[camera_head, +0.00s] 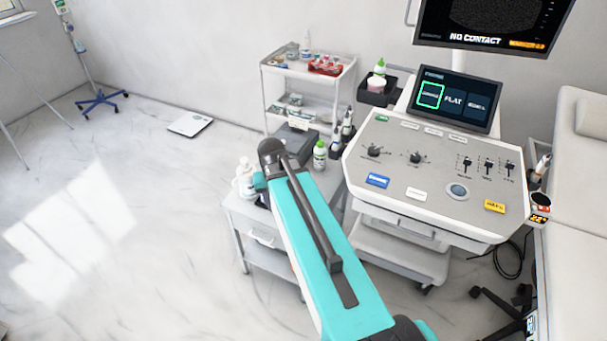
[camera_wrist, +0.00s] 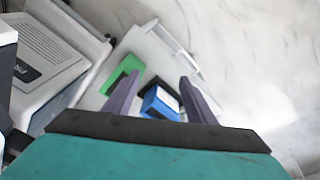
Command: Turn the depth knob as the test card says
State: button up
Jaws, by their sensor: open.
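The ultrasound console (camera_head: 395,135) stands right of my arm in the head view. Two dark knobs, a left knob (camera_head: 373,151) and a right knob (camera_head: 415,157), stand on its panel; their markings are too small to read, so I cannot tell which is depth. My gripper (camera_wrist: 158,77) is open in the wrist view, pointing down over a green item (camera_wrist: 121,75) and a blue item (camera_wrist: 160,104) on a white surface. Nothing shows held between its fingers.
The small screen (camera_head: 455,98) shows several tiles, one green-framed and one reading FLAT. The upper monitor (camera_head: 490,18) reads NO CONTACT. A white side cart (camera_head: 250,225) with bottles stands below my arm. An examination bed (camera_head: 575,220) is at right. Open floor lies left.

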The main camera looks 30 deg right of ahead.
jog(key=s+a+f+n+g+y, duration=0.1)
jog(key=s+a+f+n, duration=0.1)
jog(key=s+a+f, duration=0.45)
jog(key=s+a+f+n+g, duration=0.15)
jog(key=s+a+f, duration=0.25)
jog(key=a+f, duration=0.45)
jog(key=s+f+g, duration=0.2)
jog(key=s+f, duration=0.5)
jog(key=s, duration=0.3)
jog(key=s+f+n+g, duration=0.1)
jog(key=s+f+g, duration=0.1)
jog(key=s+f, duration=0.5)
jog(key=s, duration=0.4)
jog(key=shift+d+f, duration=0.3)
jog(key=shift+f, duration=0.05)
jog(key=shift+g, duration=0.25)
jog(key=c, duration=0.5)
jog(key=shift+d, duration=0.15)
